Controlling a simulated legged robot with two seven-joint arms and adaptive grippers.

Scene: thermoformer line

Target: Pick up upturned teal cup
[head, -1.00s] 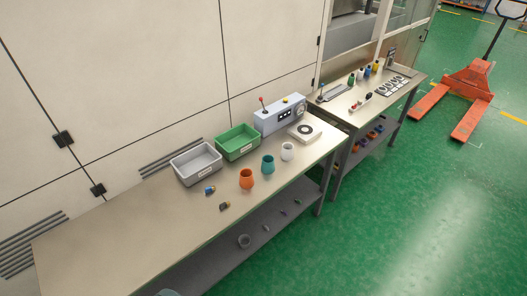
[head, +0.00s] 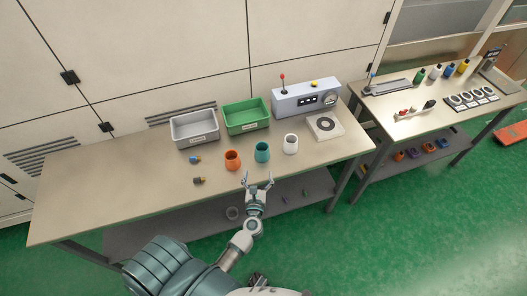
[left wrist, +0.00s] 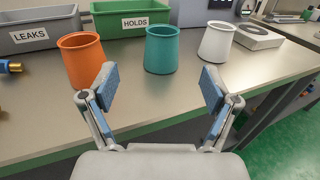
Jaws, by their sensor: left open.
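The teal cup (head: 262,152) stands on the near part of the metal table, between an orange cup (head: 232,160) and a white cup (head: 291,144). In the left wrist view the teal cup (left wrist: 161,50) is ahead, midway between my finger lines, with its wider open rim on top. My left gripper (head: 258,182) is open and empty at the table's front edge, short of the teal cup and not touching it. In the left wrist view its blue-padded fingers (left wrist: 158,88) are spread wide. My right gripper is not in view.
A grey bin (head: 195,143) labelled LEAKS and a green bin (head: 268,122) labelled HOLDS stand behind the cups. A control box (head: 306,111) and a square plate with a dark disc (head: 325,126) are to the right. Small fittings (head: 198,181) lie left of the orange cup.

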